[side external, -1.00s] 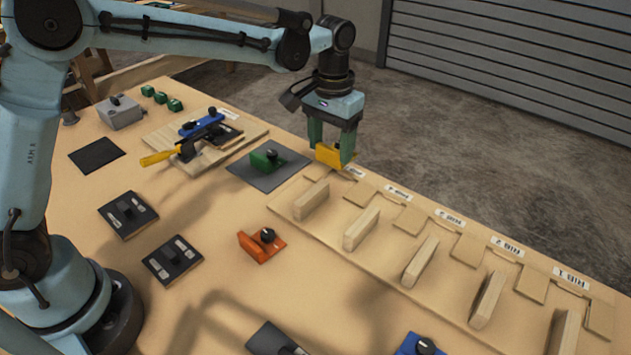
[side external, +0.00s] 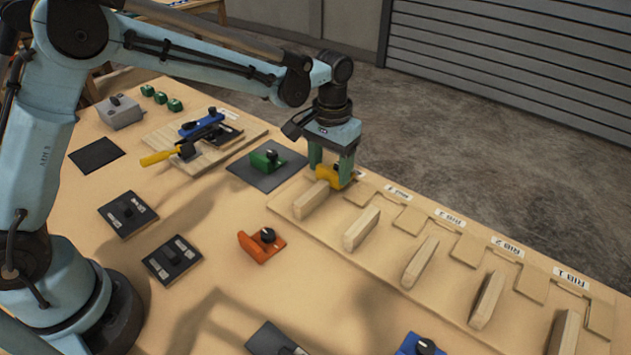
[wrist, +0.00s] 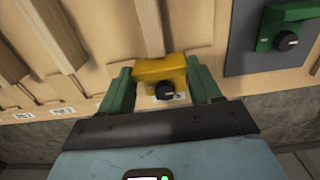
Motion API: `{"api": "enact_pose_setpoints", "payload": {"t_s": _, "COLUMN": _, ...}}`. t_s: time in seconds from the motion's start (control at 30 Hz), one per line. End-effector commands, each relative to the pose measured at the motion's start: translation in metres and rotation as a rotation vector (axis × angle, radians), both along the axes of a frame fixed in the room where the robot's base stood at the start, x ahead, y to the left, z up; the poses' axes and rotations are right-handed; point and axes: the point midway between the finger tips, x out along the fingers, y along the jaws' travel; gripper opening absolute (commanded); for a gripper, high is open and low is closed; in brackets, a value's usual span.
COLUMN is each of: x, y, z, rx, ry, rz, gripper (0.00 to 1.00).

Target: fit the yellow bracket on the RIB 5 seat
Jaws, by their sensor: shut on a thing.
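The yellow bracket (side external: 333,176) is between the two green fingers of my gripper (side external: 331,172), which is shut on it. In the side view it is low over the far-left end of the rib board, beside the end of the leftmost wooden rib (side external: 312,199). In the wrist view the bracket (wrist: 160,72) shows a black knob, and the rib (wrist: 149,28) runs up to its edge. I cannot tell whether the bracket touches the board. The label by this rib is mostly hidden behind the bracket and gripper.
More wooden ribs stand in a row to the right, such as the one near the RIB 1 label (side external: 571,278). A green bracket (side external: 266,160) on a dark mat (side external: 240,173) is close on the left. An orange bracket (side external: 262,245) stands on the open table in front.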

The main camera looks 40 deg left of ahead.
Motion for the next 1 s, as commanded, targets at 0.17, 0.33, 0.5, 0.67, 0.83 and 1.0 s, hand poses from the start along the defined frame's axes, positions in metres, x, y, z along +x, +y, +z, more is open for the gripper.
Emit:
{"api": "enact_pose_setpoints", "payload": {"t_s": 0.17, "x": 0.0000, "y": 0.0000, "z": 0.0002, "rx": 0.000, "ry": 0.000, "rz": 0.000, "gripper": 0.29}}
{"api": "enact_pose_setpoints", "payload": {"t_s": 0.33, "x": 0.0000, "y": 0.0000, "z": -0.0001, "rx": 0.000, "ry": 0.000, "rz": 0.000, "gripper": 0.29}}
{"api": "enact_pose_setpoints", "payload": {"t_s": 0.5, "x": 0.0001, "y": 0.0000, "z": -0.0018, "rx": 0.000, "ry": 0.000, "rz": 0.000, "gripper": 0.29}}
{"api": "enact_pose_setpoints", "payload": {"t_s": 0.67, "x": 0.0001, "y": 0.0000, "z": -0.0035, "rx": 0.000, "ry": 0.000, "rz": 0.000, "gripper": 0.29}}
{"api": "enact_pose_setpoints", "payload": {"t_s": 0.83, "x": 0.0001, "y": 0.0000, "z": -0.0054, "rx": 0.000, "ry": 0.000, "rz": 0.000, "gripper": 0.29}}
{"api": "enact_pose_setpoints", "payload": {"t_s": 1.0, "x": 0.0000, "y": 0.0000, "z": -0.0073, "rx": 0.000, "ry": 0.000, "rz": 0.000, "gripper": 0.29}}
